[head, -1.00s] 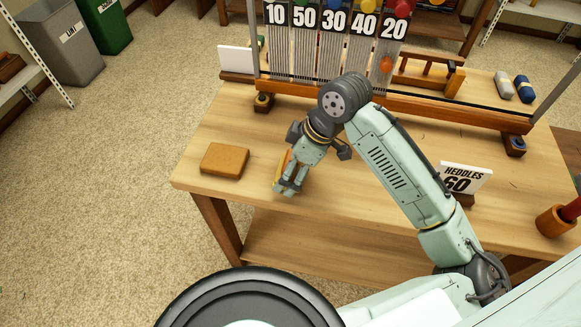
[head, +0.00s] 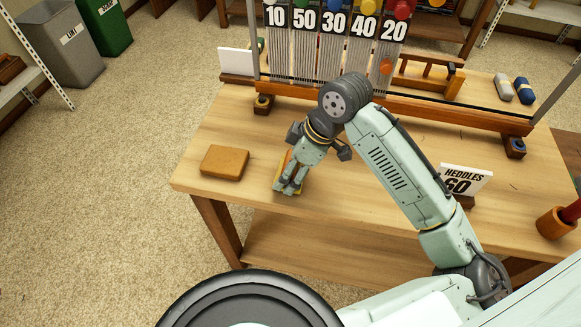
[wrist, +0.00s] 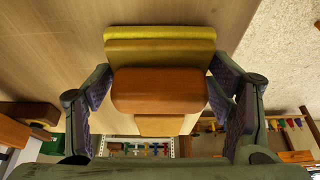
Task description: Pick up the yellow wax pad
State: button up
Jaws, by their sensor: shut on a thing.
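The yellow wax pad (wrist: 160,34) has a yellow base and an orange-brown wooden block like a handle on it. In the wrist view it sits between the two fingers of my gripper (wrist: 160,84), which is shut on the brown part. In the head view my gripper (head: 288,186) points down at the table's front left, and only slivers of the pad (head: 281,172) show around the fingers. The pad is at or very near the tabletop; I cannot tell whether it touches.
An orange-brown block (head: 225,162) lies left of my gripper on the wooden table (head: 222,125). A loom frame (head: 420,112) with numbered cards stands behind. A "HEDDLES 60" sign (head: 466,179) stands to the right. The table's front edge is close to my gripper.

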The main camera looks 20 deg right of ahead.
jog(key=shift+r, duration=0.7)
jog(key=shift+s+r+b, duration=0.4)
jog(key=shift+r+b, duration=0.3)
jog(key=shift+r, duration=0.1)
jog(key=s+r+b, duration=0.1)
jog(key=s+b, duration=0.2)
jog(key=s, duration=1.2)
jog(key=shift+d+r+b, duration=0.25)
jog(key=shift+r+b, duration=0.05)
jog(key=shift+r, duration=0.05)
jog(key=shift+s, duration=0.2)
